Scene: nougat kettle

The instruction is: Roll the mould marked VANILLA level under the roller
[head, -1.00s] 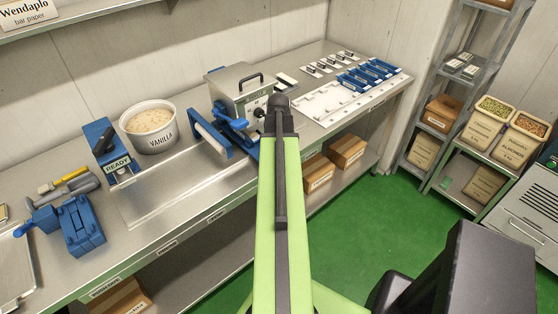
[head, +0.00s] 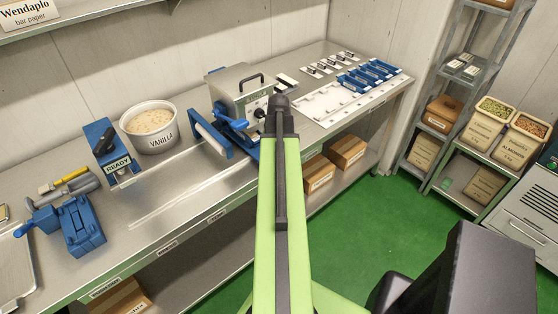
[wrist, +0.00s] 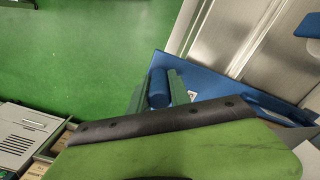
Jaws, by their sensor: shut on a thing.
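The roller (head: 207,139) is a pale cylinder in a blue frame, in front of the steel machine (head: 238,92) on the bench. In the wrist view my gripper (wrist: 158,82) has its two fingers on either side of a short blue round handle (wrist: 158,92), shut on it. The handle stands at the end of a blue plate (wrist: 205,78). In the head view my arm hides the gripper and the handle. A white tub (head: 150,130) marked VANILLA holds a pale mass. I cannot make out a mould marked VANILLA; labels on the blue moulds (head: 368,76) are too small to read.
A blue READY stand (head: 110,155) and a blue hinged device (head: 80,226) are on the left of the bench. A white board (head: 322,104) lies at the right. The steel bench top before the tub is clear. Green floor lies in front.

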